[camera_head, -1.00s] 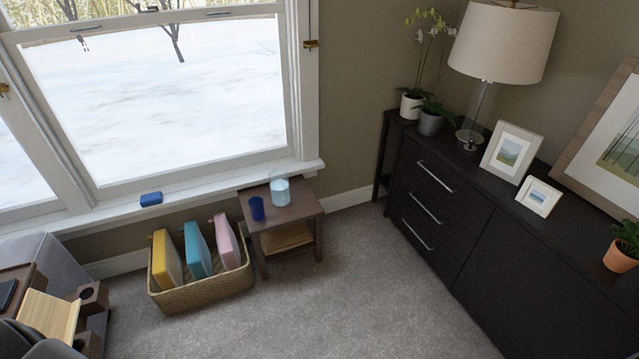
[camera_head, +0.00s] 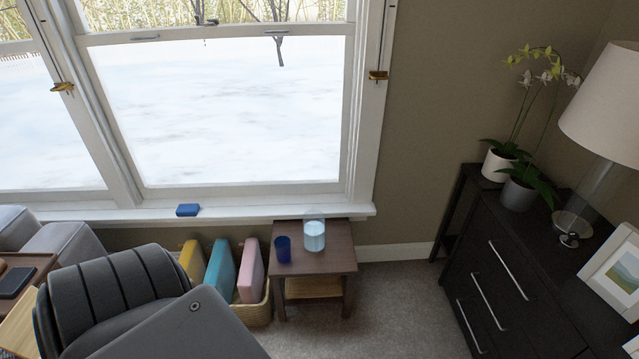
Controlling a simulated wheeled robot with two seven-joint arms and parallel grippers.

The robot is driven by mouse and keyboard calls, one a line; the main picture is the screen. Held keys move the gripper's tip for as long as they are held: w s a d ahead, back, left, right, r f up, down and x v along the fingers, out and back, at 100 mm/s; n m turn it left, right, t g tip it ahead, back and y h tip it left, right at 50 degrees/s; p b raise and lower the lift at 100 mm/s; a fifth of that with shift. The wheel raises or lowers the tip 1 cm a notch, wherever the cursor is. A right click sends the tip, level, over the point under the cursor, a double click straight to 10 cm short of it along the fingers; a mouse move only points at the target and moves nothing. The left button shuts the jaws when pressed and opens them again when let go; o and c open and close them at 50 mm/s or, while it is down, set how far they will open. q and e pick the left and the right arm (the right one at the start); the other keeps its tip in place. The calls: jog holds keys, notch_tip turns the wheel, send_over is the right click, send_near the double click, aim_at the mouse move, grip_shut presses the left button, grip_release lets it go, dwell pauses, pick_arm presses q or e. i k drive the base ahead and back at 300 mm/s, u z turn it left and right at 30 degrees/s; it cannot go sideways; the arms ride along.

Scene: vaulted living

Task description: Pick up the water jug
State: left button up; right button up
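The water jug appears to be the pale blue, translucent vessel (camera_head: 314,236) on the small wooden side table (camera_head: 341,259) below the window. It stands upright near the back of the table top. A dark blue cup (camera_head: 283,249) stands just to its left. Neither gripper is in view. A dark grey part of my arm fills the lower left and ends short of the table. Nothing is seen touching the jug.
A wicker basket (camera_head: 258,313) with yellow, teal and pink items stands left of the table, partly hidden by my arm. A blue object (camera_head: 187,210) lies on the windowsill. A black dresser (camera_head: 512,290) stands at right. Carpet (camera_head: 400,305) between table and dresser is clear.

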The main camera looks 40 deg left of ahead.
aim_at(314, 221)
jog(key=u, duration=0.45)
jog(key=i, duration=0.65)
jog(key=u, duration=1.1)
jog(key=i, duration=0.45)
jog(key=u, duration=0.55)
